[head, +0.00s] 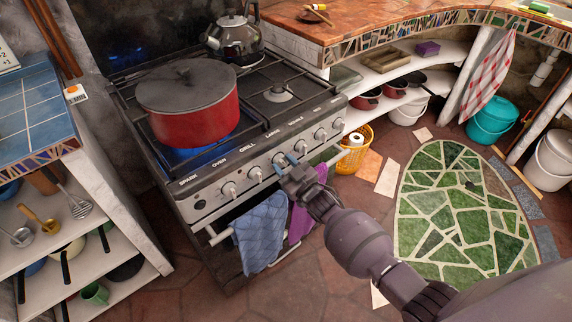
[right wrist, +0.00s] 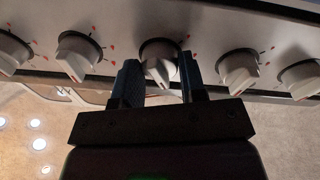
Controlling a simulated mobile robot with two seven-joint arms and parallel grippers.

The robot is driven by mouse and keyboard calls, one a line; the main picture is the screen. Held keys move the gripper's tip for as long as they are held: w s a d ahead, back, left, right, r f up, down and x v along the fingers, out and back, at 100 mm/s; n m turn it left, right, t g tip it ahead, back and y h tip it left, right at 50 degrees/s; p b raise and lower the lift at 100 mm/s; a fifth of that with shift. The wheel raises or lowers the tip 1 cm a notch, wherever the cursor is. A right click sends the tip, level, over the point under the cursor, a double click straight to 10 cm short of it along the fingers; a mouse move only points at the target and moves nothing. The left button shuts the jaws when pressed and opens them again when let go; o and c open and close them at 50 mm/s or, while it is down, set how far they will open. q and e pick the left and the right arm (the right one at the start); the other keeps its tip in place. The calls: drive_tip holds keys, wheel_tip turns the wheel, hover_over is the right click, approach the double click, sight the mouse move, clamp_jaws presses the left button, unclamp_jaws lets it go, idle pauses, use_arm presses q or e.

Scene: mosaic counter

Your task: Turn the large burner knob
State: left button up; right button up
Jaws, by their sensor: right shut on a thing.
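A row of white burner knobs runs along the front panel of the stove (head: 199,190), under printed labels that include GRILL, LARGE and SMALL. My right gripper (head: 286,165) is at the knob that appears to be under the LARGE label. In the right wrist view, this large burner knob (right wrist: 158,70) is white with a dark base and sits between the two blue fingertips of my right gripper (right wrist: 160,82). The gripper is shut on it. In the head view the fingers partly cover the knob. My left gripper is not in view.
A red pot (head: 194,122) with a grey lid stands over a blue flame at the front left. A kettle (head: 233,40) stands at the back. A blue towel (head: 261,232) and a purple cloth (head: 301,215) hang from the oven rail below the knobs.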

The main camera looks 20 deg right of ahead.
drive_tip(key=m, duration=0.2)
drive_tip(key=shift+r+m, duration=0.1)
drive_tip(key=shift+m, duration=0.3)
drive_tip(key=shift+m+h+p, duration=0.4)
drive_tip(key=shift+m+p, duration=0.05)
drive_tip(key=shift+m, duration=0.85)
drive_tip(key=o, duration=0.9)
drive_tip(key=shift+s, duration=0.1)
